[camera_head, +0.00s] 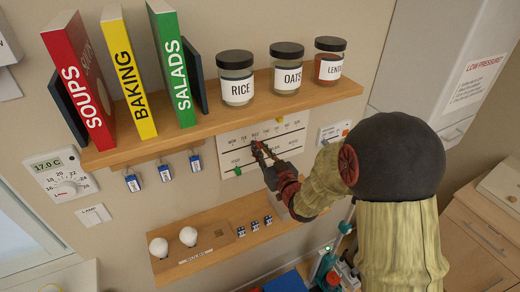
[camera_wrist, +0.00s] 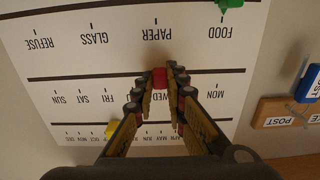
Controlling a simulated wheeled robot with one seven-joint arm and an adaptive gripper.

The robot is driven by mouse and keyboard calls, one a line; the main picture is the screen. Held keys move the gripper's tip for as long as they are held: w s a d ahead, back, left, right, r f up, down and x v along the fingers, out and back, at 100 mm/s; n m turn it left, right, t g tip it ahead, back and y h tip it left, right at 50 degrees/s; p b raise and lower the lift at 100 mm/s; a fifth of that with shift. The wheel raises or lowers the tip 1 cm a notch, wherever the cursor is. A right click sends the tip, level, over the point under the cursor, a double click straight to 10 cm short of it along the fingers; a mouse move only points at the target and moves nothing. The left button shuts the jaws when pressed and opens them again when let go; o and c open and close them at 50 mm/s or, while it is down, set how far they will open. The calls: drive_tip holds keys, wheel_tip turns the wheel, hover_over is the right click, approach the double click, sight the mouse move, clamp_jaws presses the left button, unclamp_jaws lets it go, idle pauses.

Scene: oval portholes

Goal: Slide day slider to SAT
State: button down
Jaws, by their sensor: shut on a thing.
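The white planner board (camera_head: 292,142) hangs on the wall under the shelf. In the wrist view it appears upside down, with a row of day labels from MON (camera_wrist: 215,95) to SUN (camera_wrist: 62,99). The red day slider (camera_wrist: 160,77) sits on the day line by the WED label, partly hidden by the fingers. The SAT label (camera_wrist: 83,99) is clear, to the left in the wrist view. My gripper (camera_wrist: 159,80) is shut on the red slider; in the head view it reaches the board (camera_head: 258,149) from the lower right.
A green slider (camera_wrist: 230,3) stands at FOOD, and a yellow slider (camera_wrist: 112,129) is on the month row. The upper shelf (camera_head: 210,125) with books and jars projects above the board. Small tags (camera_head: 164,173) hang to its left. A lower shelf (camera_head: 212,262) is below.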

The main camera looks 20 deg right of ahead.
sight(287, 133)
drive_tip(key=d+b, duration=0.1)
drive_tip(key=d, duration=0.3)
drive_tip(key=w+d+b, duration=0.1)
drive_tip(key=d, duration=0.3)
drive_tip(key=w+d+b, duration=0.1)
drive_tip(key=d+b, duration=0.1)
drive_tip(key=d, duration=0.2)
drive_tip(key=shift+w+d, duration=0.2)
drive_tip(key=shift+w, duration=0.05)
drive_tip(key=c, duration=1.8)
unclamp_jaws()
drive_tip(key=s+d, duration=0.2)
drive_tip(key=s, duration=0.9)
drive_tip(key=shift+s, duration=0.4)
drive_tip(key=shift+d, duration=0.15)
